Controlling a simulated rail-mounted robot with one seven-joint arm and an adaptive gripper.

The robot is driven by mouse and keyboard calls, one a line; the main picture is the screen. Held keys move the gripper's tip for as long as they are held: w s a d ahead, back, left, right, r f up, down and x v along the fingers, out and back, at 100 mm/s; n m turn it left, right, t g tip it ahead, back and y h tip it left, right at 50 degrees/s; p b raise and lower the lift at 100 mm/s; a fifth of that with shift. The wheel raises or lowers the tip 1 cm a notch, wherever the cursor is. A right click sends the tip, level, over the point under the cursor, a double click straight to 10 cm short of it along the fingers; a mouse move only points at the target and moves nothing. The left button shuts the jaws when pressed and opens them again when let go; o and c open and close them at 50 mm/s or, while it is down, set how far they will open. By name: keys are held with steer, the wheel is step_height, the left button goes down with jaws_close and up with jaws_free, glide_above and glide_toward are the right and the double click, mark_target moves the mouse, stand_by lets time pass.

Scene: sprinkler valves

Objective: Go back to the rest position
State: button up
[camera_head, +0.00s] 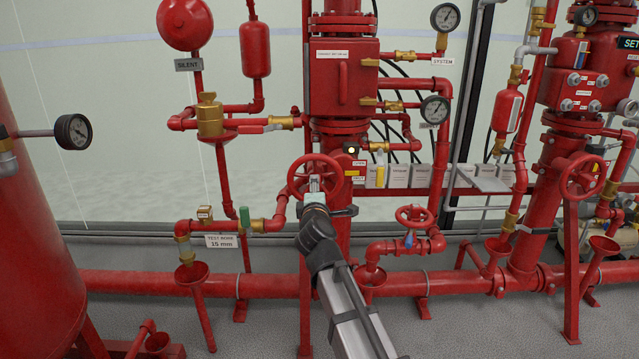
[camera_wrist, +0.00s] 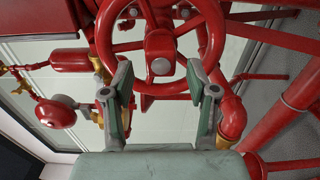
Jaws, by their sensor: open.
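My gripper (camera_wrist: 160,100) is open in the wrist view, with its two green-padded fingers apart and nothing between them. A red handwheel (camera_wrist: 158,42) fills the upper middle of that view, just beyond the fingertips. In the head view my gripper (camera_head: 314,186) is in front of the same red handwheel (camera_head: 333,170) on the central valve column. Whether the fingers touch the wheel I cannot tell. My arm comes in from the bottom of the head view.
A smaller red handwheel (camera_head: 414,215) is at the lower right of my gripper, and another large handwheel (camera_head: 581,176) is farther right. A red tank (camera_head: 40,230) stands at the left. A horizontal red pipe (camera_head: 120,283) runs low across the scene. Grey floor lies in front.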

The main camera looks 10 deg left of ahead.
steer(key=s, duration=0.3)
steer(key=shift+d, duration=0.2)
